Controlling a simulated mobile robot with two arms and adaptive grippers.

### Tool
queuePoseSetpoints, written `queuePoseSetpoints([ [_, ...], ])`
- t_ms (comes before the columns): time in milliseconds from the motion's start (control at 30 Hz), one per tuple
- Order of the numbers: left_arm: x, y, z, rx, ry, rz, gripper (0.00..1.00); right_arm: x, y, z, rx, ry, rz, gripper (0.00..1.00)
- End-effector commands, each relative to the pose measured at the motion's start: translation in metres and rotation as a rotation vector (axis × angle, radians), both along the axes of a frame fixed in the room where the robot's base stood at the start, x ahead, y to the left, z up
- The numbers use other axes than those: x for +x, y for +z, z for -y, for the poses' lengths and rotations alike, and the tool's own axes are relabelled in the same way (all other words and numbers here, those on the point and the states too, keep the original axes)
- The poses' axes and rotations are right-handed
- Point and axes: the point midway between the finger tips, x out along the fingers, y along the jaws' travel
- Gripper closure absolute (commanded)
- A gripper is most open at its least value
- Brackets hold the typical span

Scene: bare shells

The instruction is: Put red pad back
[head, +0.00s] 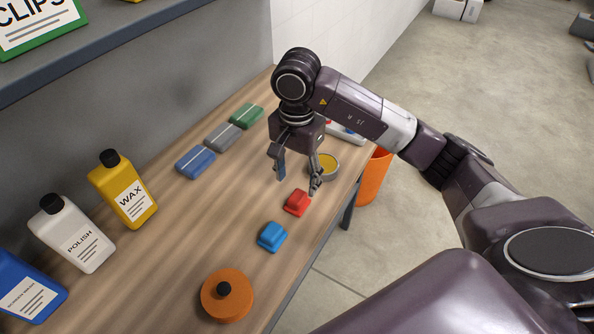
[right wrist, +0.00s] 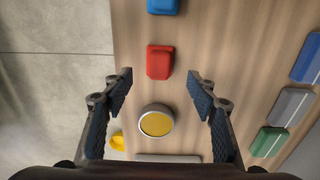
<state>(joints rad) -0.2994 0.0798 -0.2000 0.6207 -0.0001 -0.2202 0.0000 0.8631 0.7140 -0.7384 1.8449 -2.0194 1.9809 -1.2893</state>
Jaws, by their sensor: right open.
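The red pad (head: 297,202), a small block with a raised top, lies on the wooden bench near its front edge. It also shows in the right wrist view (right wrist: 160,62), ahead of the fingertips and roughly centred between them. My right gripper (head: 298,181) is open and empty, pointing down above the bench just beyond the pad. Its two fingers also show in the right wrist view (right wrist: 158,80), spread wide and apart from the pad. My left gripper is not in view.
A blue block (head: 272,237) and an orange round lidded thing (head: 227,296) lie nearer. A round yellow-topped tin (head: 323,166) is beside my gripper. Blue (head: 195,162), grey (head: 221,136) and green (head: 246,116) pads form a row behind. Bottles (head: 123,190) stand left.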

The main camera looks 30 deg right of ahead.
Motion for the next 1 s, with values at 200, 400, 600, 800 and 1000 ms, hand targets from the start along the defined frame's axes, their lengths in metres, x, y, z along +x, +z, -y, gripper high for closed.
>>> queuePoseSetpoints([
  [200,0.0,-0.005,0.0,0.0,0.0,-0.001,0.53,0.001,0.029,0.001,-0.003,-0.001,0.002,0.47],
  [400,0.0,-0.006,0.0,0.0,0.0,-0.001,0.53,0.0,0.039,0.001,-0.001,-0.001,0.0,0.47],
  [600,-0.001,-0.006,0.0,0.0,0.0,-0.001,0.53,0.0,0.04,0.0,-0.001,-0.002,-0.002,0.47],
  [800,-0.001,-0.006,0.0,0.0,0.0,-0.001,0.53,0.0,0.04,0.0,-0.001,-0.002,-0.002,0.47],
  [1000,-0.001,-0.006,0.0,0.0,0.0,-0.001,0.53,0.0,0.04,0.0,-0.001,-0.001,-0.002,0.47],
])
